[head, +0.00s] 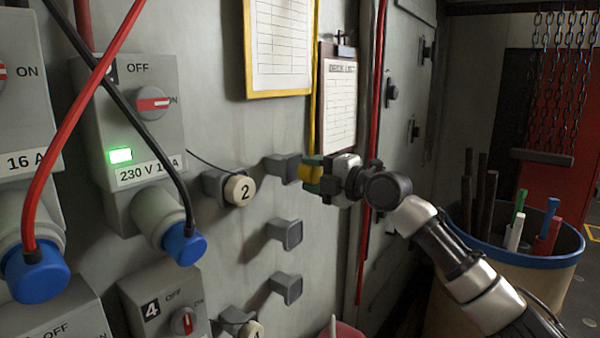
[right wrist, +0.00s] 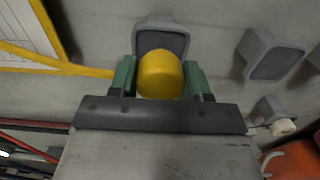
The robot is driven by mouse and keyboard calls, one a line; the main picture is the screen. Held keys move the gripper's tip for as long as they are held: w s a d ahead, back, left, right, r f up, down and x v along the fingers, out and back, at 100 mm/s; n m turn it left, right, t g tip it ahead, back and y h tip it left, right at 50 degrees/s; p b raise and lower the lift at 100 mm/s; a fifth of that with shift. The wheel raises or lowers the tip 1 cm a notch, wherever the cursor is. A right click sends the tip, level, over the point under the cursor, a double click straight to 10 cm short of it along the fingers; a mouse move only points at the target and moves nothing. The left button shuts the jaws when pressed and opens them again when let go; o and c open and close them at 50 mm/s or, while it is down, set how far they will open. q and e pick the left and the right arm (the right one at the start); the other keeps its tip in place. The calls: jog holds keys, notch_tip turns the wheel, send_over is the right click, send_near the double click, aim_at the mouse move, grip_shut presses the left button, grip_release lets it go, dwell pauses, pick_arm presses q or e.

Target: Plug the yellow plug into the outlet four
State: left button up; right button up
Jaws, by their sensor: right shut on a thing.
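The yellow plug (head: 311,173) is between the green-padded fingers of my right gripper (head: 318,174), in front of the uppermost grey wall holder (head: 281,167). In the right wrist view the round yellow plug (right wrist: 160,74) sits between both fingers of my right gripper (right wrist: 160,80), with the grey holder (right wrist: 162,39) right behind it. I cannot tell whether plug and holder touch. A yellow cable (right wrist: 50,65) runs off to the left there. The switch box marked 4 (head: 151,309) is at the bottom left; its socket is below the picture. My left gripper is out of view.
Two empty grey holders (head: 284,235) (head: 286,288) are below the upper one. A cream cap marked 2 (head: 240,190) sticks out to the left. Blue plugs (head: 184,245) with red and black cables fill the left. A bin of rods (head: 520,260) stands at right.

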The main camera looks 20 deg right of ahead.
aim_at(317, 174)
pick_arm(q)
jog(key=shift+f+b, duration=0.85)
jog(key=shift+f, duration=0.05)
pick_arm(e)
jog(key=shift+v, duration=1.9)
